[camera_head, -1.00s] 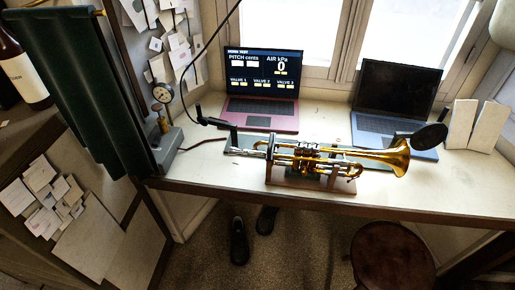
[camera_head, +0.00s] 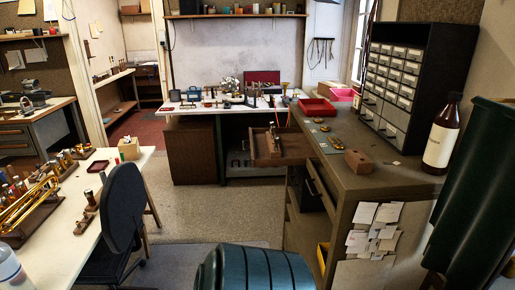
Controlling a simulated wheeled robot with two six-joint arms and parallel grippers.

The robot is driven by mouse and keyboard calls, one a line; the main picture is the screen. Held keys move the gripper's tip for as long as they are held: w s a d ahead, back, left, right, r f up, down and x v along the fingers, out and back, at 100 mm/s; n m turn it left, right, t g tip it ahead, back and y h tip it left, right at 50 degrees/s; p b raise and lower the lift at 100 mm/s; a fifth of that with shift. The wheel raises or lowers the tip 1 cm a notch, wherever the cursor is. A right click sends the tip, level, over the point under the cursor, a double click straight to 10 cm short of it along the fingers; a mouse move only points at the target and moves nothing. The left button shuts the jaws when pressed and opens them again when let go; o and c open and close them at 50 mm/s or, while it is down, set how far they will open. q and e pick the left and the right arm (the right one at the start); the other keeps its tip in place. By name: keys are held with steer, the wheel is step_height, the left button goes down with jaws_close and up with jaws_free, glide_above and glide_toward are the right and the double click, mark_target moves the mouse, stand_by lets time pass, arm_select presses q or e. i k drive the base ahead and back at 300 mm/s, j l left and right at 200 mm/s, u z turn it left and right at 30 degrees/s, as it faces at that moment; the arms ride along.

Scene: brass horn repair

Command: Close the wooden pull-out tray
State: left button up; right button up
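A brown wooden pull-out tray (camera_head: 281,158) sticks out to the left from the upper left side of the grey-brown workbench (camera_head: 385,178), in the middle of the view. It is pulled out, and small upright items stand on or just behind it; I cannot tell which. Neither of my grippers is in view.
A dark blue-green ribbed object (camera_head: 253,268) stands close at the bottom centre. A black chair (camera_head: 121,208) stands at a white table (camera_head: 62,222) with brass parts on the left. Open floor (camera_head: 208,212) lies between. A small-drawer cabinet (camera_head: 412,75) and brown bottle (camera_head: 442,134) stand on the workbench.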

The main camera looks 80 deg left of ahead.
mark_target(295, 146)
steer(key=k+u, duration=0.4)
steer(key=k+j+u, duration=0.2)
steer(key=k+u, duration=0.2)
steer(key=u, duration=1.65)
steer(key=i+z, duration=0.1)
steer(key=i, duration=0.2)
